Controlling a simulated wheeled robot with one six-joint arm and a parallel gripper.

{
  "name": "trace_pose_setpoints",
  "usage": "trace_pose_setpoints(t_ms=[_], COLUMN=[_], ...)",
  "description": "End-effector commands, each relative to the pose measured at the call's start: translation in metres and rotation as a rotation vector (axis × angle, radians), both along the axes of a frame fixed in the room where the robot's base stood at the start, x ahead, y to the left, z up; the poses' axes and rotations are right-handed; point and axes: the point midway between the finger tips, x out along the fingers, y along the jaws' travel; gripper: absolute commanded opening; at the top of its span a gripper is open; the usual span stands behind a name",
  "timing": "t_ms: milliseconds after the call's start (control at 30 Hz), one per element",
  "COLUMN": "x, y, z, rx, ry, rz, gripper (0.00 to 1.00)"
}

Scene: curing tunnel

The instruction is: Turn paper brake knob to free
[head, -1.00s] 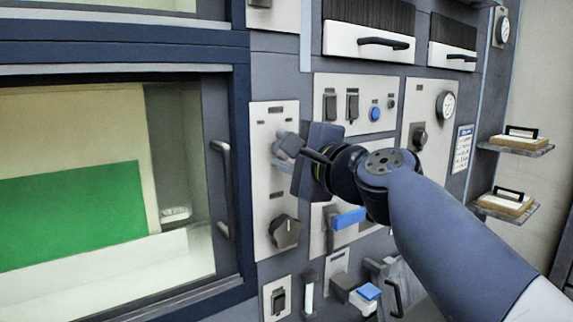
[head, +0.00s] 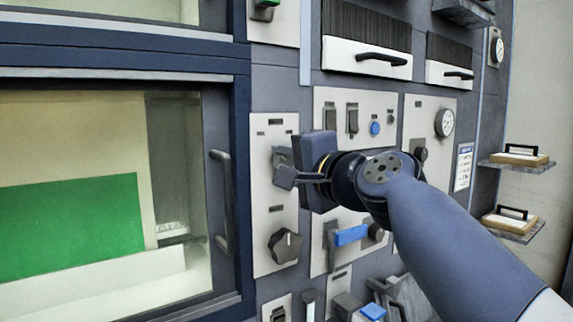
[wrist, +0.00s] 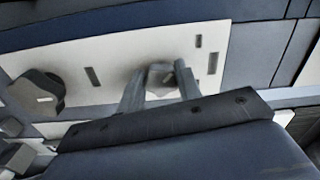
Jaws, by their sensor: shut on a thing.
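A tall white panel (head: 268,225) beside the oven-like window carries two knobs. My gripper (head: 284,166) is at the upper knob, with its fingers pointing at the panel. In the wrist view, my gripper (wrist: 160,88) has one finger on each side of this grey upper knob (wrist: 160,72) and is shut on it. In the head view the fingers hide most of that knob. The lower knob (head: 285,246) is dark and faceted with a pale mark, and it also shows in the wrist view (wrist: 38,92). No label that names either knob is readable.
A window (head: 100,190) with a vertical handle (head: 222,200) stands left of the panel. Switches and a blue button (head: 375,128) are to the right. A blue lever (head: 350,235) sits below my wrist. Two small shelves (head: 515,160) project from the far right.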

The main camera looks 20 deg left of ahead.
Motion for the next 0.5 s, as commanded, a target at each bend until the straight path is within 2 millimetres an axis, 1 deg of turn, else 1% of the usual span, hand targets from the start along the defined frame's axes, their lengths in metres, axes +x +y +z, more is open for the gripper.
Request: trace_pose_setpoints(t_ms=[167, 200, 433, 500], x=[0.0000, 0.0001, 0.0000, 0.0001], y=[0.0004, 0.0005, 0.0003, 0.0002], z=[-0.0015, -0.0016, -0.0008, -0.0006], rx=[-0.004, -0.004, -0.002, -0.002], ry=[0.001, 0.001, 0.001, 0.000], rz=[0.001, 0.001, 0.001, 0.001], gripper=[0.10, 0.36, 0.55, 0.55])
